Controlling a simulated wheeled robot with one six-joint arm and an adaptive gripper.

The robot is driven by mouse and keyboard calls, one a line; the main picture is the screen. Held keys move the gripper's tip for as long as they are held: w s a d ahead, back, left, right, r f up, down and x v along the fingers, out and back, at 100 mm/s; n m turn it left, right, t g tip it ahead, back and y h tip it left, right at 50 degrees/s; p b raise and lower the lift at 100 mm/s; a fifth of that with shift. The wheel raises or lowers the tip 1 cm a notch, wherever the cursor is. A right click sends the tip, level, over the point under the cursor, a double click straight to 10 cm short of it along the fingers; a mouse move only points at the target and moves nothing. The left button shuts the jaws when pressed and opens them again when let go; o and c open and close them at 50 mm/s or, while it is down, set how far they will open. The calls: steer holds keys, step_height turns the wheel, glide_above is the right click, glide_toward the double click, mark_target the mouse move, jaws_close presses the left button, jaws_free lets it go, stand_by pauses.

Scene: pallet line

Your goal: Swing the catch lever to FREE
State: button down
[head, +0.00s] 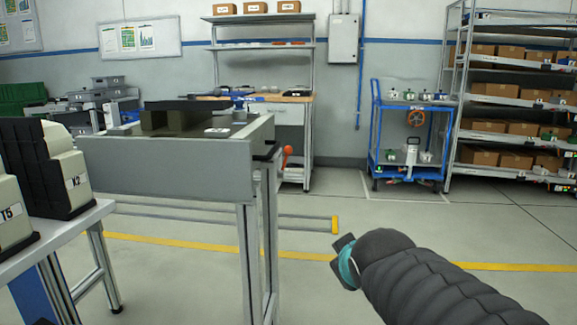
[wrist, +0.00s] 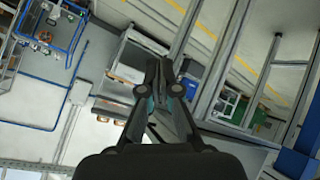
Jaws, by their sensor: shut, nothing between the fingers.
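A lever with an orange-red knob (head: 287,151) sticks out at the right end of the grey line stand (head: 165,172), just below its top, in the head view. I take it to be the catch lever; no FREE marking is readable, so its setting cannot be told. My gripper (wrist: 161,70) is shut and empty in the wrist view, its fingers together. In the head view my arm comes in from the lower right, and its end is in the open to the right of and lower than the lever, apart from it. The fingers are mostly hidden there.
A dark block (head: 173,122) sits on the stand. A blue cart (head: 408,135) and a shelf rack of boxes (head: 510,100) stand at the back. The floor between stand and cart is mostly clear.

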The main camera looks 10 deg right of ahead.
steer(key=w+a+r+n+t+y+b, duration=0.1)
steer(key=w+r+n+t+y+b, duration=0.2)
steer(key=w+n, duration=0.6)
steer(key=w+a+r+n+t+y+b, duration=0.2)
steer(key=w+n, duration=0.7)
steer(key=w, duration=0.6)
step_height(320, 180, up, 2)
steer(key=t+y+b, duration=0.1)
steer(key=t+y, duration=0.1)
steer(key=t, duration=0.1)
steer(key=shift+w+a+r+t+b, duration=0.15)
steer(key=shift+w+t+b, duration=0.15)
steer(key=shift+t, duration=0.1)
glide_toward(285, 162)
steer(key=w+a+r, duration=0.1)
steer(key=a+r, duration=0.3)
steer(key=shift+w+d+r+p, duration=0.15)
steer(key=shift+w+d, duration=0.1)
steer(key=shift+w, duration=0.5)
steer(key=shift+w+d+p, duration=0.15)
steer(key=shift+w+d, duration=0.15)
steer(key=shift+w, duration=0.4)
steer(key=shift+w+d+r+p, duration=0.15)
steer(key=shift+w+d, duration=0.1)
steer(key=shift+w, duration=0.5)
